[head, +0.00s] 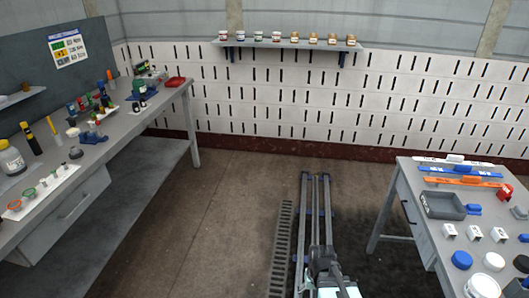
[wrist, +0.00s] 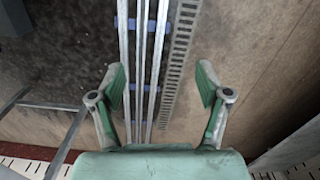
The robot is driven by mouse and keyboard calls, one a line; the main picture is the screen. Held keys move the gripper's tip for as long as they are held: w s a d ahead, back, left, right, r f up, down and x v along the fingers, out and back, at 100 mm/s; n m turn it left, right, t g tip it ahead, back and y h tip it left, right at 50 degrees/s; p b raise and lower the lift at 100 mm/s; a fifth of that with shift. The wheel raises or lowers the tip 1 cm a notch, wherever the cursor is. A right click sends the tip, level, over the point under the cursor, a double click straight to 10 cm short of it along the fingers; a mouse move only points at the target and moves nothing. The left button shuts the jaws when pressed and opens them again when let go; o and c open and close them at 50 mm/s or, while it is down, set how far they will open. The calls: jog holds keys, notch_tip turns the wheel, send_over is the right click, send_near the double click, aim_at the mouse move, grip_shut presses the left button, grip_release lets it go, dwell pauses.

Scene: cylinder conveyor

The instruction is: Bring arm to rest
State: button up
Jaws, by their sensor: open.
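My gripper (wrist: 161,85) shows in the wrist view with its two green fingers spread wide apart. Nothing is between the fingers. It points down at the floor, with the rail (wrist: 140,60) and a slotted grate (wrist: 178,65) below it. In the head view part of my arm shows low in the middle, over the near end of the rail (head: 316,205); the fingers cannot be made out there.
A long workbench (head: 125,125) with bottles and tools stands at the left. A table (head: 408,180) with a grey tray (head: 443,205), caps and small boxes stands at the right. A wall shelf (head: 285,44) holds several jars.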

jog(key=s+f+g, duration=0.3)
jog(key=s+f, duration=0.5)
jog(key=s, duration=0.5)
jog(key=s+f+g, duration=0.3)
jog(key=s+f, duration=0.6)
jog(key=s, duration=0.5)
jog(key=shift+s, duration=0.2)
